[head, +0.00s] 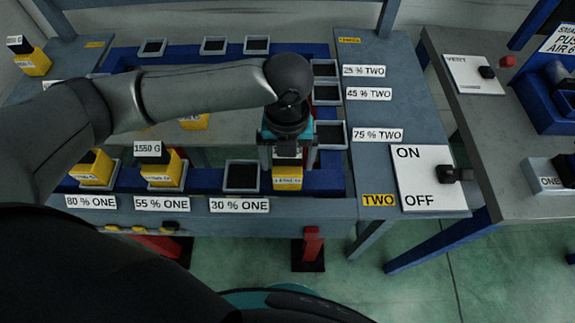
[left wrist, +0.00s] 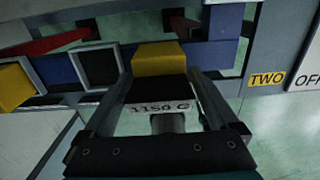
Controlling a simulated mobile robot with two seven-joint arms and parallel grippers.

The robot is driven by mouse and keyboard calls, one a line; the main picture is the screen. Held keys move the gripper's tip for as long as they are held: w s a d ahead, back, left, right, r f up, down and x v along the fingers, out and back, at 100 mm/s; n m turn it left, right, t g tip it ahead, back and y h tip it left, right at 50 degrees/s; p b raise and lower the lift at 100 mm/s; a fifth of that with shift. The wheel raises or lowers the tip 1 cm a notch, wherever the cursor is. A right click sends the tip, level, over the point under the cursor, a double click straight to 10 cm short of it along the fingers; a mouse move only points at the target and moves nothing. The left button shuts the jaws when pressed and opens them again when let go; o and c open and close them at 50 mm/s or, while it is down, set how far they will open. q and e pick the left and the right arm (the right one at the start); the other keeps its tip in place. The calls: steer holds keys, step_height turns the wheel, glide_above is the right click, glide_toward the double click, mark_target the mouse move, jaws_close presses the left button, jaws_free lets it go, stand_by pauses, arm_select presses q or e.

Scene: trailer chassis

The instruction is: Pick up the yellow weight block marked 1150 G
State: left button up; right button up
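The yellow weight block marked 1150 G (left wrist: 159,58) has a black upper part and a white label, which reads clearly in the left wrist view. In the head view its yellow base (head: 287,178) shows below my left gripper, at the front blue rail, right of the 30 % ONE tray. My left gripper (head: 287,150) points down with one finger on each side of the block's upper part. The top of the block is partly hidden by the gripper in the head view. My right gripper is not in view.
A yellow 1550 G block (head: 162,172) stands in the 55 % ONE tray, and another block (head: 93,168) in the 80 % ONE tray. The 30 % ONE tray (head: 241,177) is empty. An ON/OFF panel (head: 422,178) lies to the right. My left arm hides part of the table.

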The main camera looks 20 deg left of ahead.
arm_select(q)
jaws_close()
steer(key=shift+w+r, duration=0.1)
steer(key=shift+r, duration=0.05)
stand_by(0.7)
